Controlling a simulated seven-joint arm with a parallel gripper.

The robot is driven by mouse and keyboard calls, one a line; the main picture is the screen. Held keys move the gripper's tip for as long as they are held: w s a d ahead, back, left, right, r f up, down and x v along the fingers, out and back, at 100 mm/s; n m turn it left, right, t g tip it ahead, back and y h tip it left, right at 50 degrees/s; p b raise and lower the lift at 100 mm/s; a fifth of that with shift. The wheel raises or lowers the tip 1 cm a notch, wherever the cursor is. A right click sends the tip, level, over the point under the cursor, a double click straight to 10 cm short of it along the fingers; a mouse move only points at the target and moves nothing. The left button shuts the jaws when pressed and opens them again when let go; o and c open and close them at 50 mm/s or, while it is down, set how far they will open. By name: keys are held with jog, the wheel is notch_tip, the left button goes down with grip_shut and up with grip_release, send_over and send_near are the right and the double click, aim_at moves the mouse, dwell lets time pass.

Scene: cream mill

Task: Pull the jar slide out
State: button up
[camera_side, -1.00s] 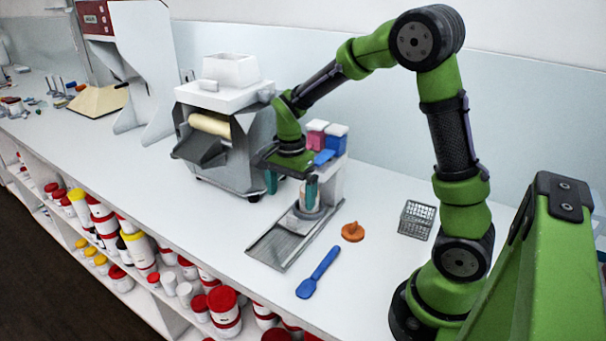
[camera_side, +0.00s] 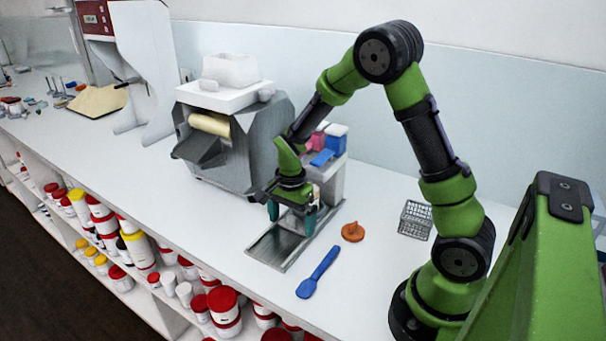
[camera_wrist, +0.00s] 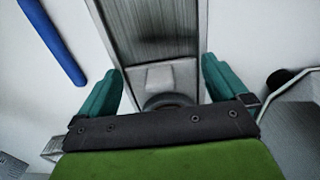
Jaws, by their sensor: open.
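The jar slide (camera_side: 268,246) is a long grey metal track lying on the bench in front of the small white stand. In the wrist view its ribbed bed (camera_wrist: 150,25) runs away between my fingers. A pale block (camera_wrist: 165,76) and a dark round rim (camera_wrist: 167,101) sit on the slide near my palm; my gripper's body partly covers the rim. My gripper (camera_side: 291,214) points down over the slide, its two teal fingers apart, one towards each side of the track. It also shows in the wrist view (camera_wrist: 161,76), with nothing between the fingertips. Contact with the slide cannot be told.
A blue spatula (camera_side: 318,272) and an orange disc (camera_side: 353,232) lie right of the slide. A wire basket (camera_side: 416,220) stands further right. The grey mill (camera_side: 240,140) stands behind left. Pink and blue containers (camera_side: 336,134) top the stand. Open bench lies left of the slide.

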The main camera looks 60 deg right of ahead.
jog(key=c, duration=0.6)
jog(key=shift+a, duration=4.75)
jog(key=o, duration=0.6)
jog(key=shift+a+r, duration=0.1)
jog(key=shift+a, duration=0.05)
jog(key=a+r, duration=0.3)
jog(key=r, duration=0.1)
jog(key=shift+a+r, duration=0.4)
